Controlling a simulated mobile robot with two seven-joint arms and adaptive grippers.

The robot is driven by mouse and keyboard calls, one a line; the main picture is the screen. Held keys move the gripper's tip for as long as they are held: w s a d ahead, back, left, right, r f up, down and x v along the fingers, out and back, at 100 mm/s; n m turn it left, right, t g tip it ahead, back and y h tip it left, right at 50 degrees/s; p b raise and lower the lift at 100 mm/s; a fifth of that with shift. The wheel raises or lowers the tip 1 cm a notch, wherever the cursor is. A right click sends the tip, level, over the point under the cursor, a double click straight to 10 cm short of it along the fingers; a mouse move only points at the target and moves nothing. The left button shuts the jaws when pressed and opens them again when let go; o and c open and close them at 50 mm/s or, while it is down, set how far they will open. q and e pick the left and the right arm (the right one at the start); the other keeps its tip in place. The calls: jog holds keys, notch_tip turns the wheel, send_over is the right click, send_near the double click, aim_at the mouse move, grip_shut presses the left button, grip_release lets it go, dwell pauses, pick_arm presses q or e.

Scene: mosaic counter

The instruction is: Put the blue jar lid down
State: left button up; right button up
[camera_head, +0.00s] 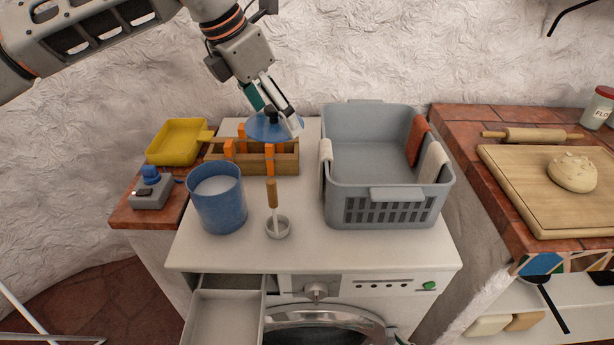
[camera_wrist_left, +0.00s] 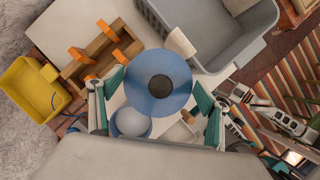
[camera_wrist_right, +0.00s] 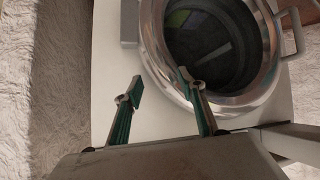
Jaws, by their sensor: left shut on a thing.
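The blue jar lid (camera_head: 262,130) is a round disc with a dark knob. My left gripper (camera_head: 272,112) is shut on it and holds it at the far side of the white machine top, by the wooden rack. In the left wrist view the lid (camera_wrist_left: 158,103) is between the fingers, knob facing the camera. The blue jar (camera_head: 216,208) stands uncovered at the front left, pale inside; the lid partly hides it in the left wrist view (camera_wrist_left: 131,138). My right gripper (camera_wrist_right: 160,86) is open and empty in front of the washing machine door.
A wooden rack (camera_head: 286,163) with orange pieces stands behind the jar. A grey basket (camera_head: 390,193) with cloths is at right. A drawer (camera_head: 224,315) is open below.

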pick_arm(q)
jog(key=b, duration=0.1)
send_over(286, 200)
jog(key=a, duration=0.1)
jog(key=f, duration=1.5)
jog(key=shift+s+a+f, duration=0.1)
jog(key=shift+s+f, duration=0.05)
jog(key=shift+s, duration=0.25)
jog(key=shift+f, duration=2.35)
jog(key=shift+f, duration=0.1)
jog(key=o, duration=1.1)
jog(key=shift+o, duration=0.2)
jog(key=v, duration=0.6)
jog(key=shift+r, duration=0.35)
jog(key=shift+s+a+r, duration=0.15)
jog(key=shift+a+r, duration=0.05)
jog(key=shift+r, duration=0.35)
